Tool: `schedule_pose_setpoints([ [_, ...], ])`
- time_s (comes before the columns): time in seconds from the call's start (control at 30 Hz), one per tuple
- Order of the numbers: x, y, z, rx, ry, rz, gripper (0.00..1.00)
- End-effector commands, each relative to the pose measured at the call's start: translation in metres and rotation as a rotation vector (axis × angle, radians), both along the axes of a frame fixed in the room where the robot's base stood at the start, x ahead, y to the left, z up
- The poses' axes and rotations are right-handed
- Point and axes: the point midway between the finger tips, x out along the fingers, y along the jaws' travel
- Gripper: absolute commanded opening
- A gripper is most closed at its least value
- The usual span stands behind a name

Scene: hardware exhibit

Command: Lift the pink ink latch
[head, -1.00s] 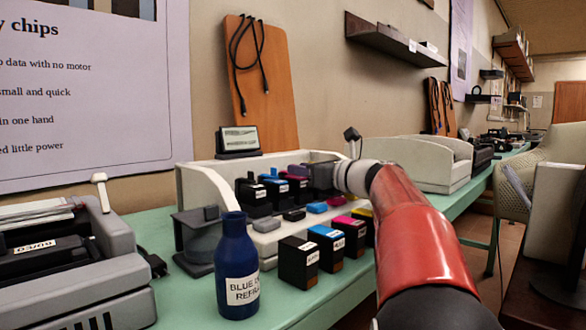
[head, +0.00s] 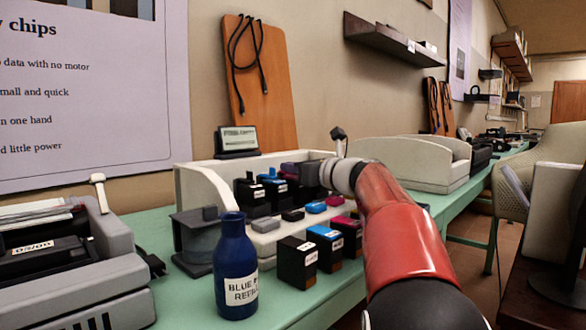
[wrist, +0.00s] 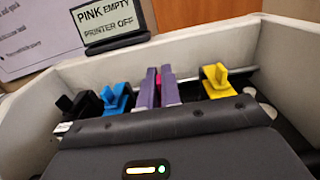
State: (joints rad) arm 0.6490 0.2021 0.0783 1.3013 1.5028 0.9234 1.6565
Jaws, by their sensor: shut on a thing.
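The pink latch (wrist: 157,80) shows in the wrist view as a small pink piece between the two purple fingers of my gripper (wrist: 158,90). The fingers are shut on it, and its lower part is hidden. A blue latch (wrist: 116,98) stands to its left and a yellow latch (wrist: 216,80) to its right, both untouched. In the head view my gripper (head: 290,170) is inside the white printer body (head: 208,182), over the back row of black cartridges. The pink latch cannot be made out there.
A small sign (head: 238,140) reading "PINK EMPTY PRINTER OFF" stands behind the printer. A blue refill bottle (head: 236,265) and a row of loose cartridges, including a black one (head: 297,264), stand in front. A grey printer (head: 75,265) is at left.

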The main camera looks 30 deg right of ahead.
Motion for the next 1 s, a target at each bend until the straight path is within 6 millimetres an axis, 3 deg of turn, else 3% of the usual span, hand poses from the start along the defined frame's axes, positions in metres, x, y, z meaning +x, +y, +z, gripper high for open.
schedule_pose_setpoints([
  [0.47, 0.002, 0.001, 0.016, -0.044, 0.131, 0.002, 0.00],
  [1.0, 0.013, 0.005, 0.021, -0.187, 0.499, 0.001, 0.00],
])
